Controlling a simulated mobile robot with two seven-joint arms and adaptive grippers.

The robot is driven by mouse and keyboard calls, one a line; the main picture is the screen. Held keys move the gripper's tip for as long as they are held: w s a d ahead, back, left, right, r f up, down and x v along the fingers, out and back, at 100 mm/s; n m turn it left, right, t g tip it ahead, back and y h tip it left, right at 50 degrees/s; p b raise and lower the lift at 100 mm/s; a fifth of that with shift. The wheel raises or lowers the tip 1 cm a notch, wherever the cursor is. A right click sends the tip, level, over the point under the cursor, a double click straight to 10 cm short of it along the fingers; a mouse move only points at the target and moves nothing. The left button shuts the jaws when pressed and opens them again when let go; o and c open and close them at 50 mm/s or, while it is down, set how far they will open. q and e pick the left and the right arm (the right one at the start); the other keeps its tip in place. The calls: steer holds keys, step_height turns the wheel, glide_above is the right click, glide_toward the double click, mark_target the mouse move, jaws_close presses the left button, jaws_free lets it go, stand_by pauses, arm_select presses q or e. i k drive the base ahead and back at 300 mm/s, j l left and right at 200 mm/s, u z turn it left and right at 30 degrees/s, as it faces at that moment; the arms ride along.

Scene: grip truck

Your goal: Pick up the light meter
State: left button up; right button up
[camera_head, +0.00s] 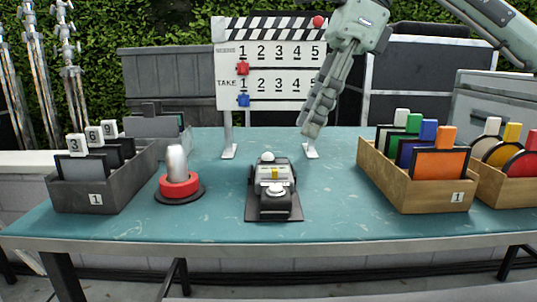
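A small grey and black device with a yellow label and white round parts, which looks to be the light meter (272,178), sits on a dark base in the middle of the teal table (330,215). My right gripper (312,124) hangs from the upper right, above and behind the device and a little to its right. It is apart from the device, in front of the slate board. Its fingers overlap from this angle, so their opening does not show. My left gripper is not in view.
A red-ringed base with a silver knob (178,178) stands left of the device. A grey box of numbered cards (93,190) is further left. Wooden filter boxes (432,198) stand at the right. The slate board (270,75) stands at the back. The table in front is clear.

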mark_target(268, 201)
steer(key=k, duration=1.15)
